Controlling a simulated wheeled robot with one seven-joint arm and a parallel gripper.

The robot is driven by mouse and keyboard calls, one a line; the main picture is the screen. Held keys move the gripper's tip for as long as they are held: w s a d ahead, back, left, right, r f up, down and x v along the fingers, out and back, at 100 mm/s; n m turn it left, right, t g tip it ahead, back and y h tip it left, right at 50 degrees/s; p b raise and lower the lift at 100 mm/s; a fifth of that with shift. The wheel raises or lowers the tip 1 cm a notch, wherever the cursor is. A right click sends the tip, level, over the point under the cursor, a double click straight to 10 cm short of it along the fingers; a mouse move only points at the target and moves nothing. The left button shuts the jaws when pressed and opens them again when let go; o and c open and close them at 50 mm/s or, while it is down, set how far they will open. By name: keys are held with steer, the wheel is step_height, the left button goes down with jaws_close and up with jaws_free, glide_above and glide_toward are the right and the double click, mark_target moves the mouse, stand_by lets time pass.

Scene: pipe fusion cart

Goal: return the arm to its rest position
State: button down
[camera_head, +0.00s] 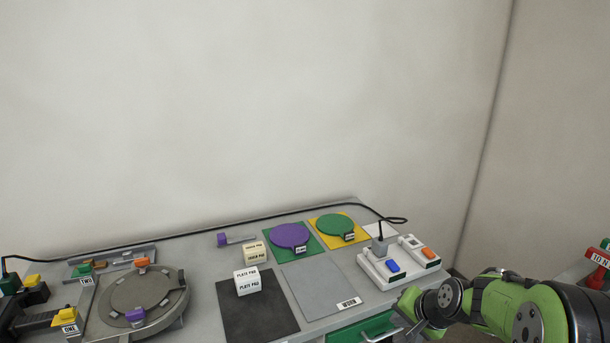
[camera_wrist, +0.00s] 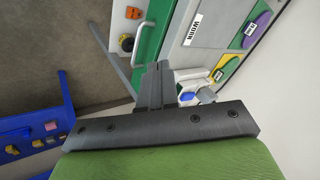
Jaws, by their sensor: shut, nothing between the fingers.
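My green and black arm (camera_head: 500,302) comes in from the lower right of the head view, beside the cart's front right corner. My gripper (camera_wrist: 158,70) shows in the wrist view with its two dark fingers together and nothing between them. In the head view the fingertips are not clearly visible. The cart top (camera_head: 205,262) lies to the left of the arm. In the wrist view, a green drawer front with a pale handle (camera_wrist: 143,40) is close beyond the fingers.
A white box with blue and orange buttons (camera_head: 398,262) stands nearest the arm on the cart. Purple (camera_head: 290,235) and green (camera_head: 336,224) discs lie behind it. A round grey fixture (camera_head: 140,290) stands at left. A blue rack (camera_wrist: 68,105) shows at left in the wrist view.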

steer(key=s+a+r+n+g+h, duration=0.15)
steer(key=s+a+r+n, duration=0.4)
steer(key=s+r, duration=0.6)
steer(key=s+a+n+p, duration=0.1)
steer(key=s+n, duration=0.1)
steer(key=s, duration=1.3)
steer(key=shift+s+a+r+n+h+p, duration=0.25)
steer(key=shift+a+n+h+p, duration=0.1)
steer(key=shift+a+h, duration=0.1)
